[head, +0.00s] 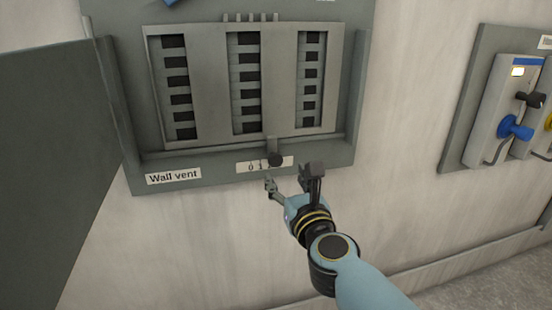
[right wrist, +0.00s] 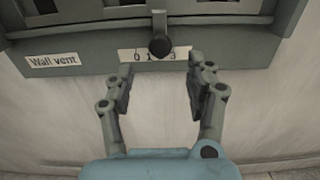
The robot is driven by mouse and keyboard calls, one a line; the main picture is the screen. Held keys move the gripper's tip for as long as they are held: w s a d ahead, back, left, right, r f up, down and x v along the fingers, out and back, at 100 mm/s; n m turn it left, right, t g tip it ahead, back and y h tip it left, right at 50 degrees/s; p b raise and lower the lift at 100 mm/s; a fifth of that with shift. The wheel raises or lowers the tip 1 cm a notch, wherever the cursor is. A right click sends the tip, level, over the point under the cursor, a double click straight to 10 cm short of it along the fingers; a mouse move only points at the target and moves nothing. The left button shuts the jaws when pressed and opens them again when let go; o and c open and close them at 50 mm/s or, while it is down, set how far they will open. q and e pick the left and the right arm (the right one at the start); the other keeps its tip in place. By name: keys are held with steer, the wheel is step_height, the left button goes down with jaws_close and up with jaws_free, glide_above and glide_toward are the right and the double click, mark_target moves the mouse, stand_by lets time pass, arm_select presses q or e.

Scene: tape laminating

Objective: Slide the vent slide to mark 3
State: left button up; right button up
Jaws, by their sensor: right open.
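The wall vent (head: 265,85) is a grey panel with three columns of dark slots, partly open. Its slide has a black knob (head: 275,159) hanging in front of a white scale strip (head: 247,168). In the right wrist view the knob (right wrist: 160,45) hides the mark between 1 and 3 on the strip (right wrist: 128,56). My right gripper (head: 292,178) is open and empty just below the knob. In the right wrist view its two fingers (right wrist: 160,75) stand apart to the left and right, below the knob. Contact with the knob does not show. My left gripper is not in view.
A "Wall vent" label (head: 173,176) is at the panel's lower left. A grey door-like panel (head: 55,160) stands at the left. A wall unit (head: 505,105) with a blue knob is at the right. The wall below the vent is clear.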

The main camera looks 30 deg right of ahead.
mark_target(276, 161)
steer(key=x, duration=1)
steer(key=shift+f, duration=0.15)
jaws_close()
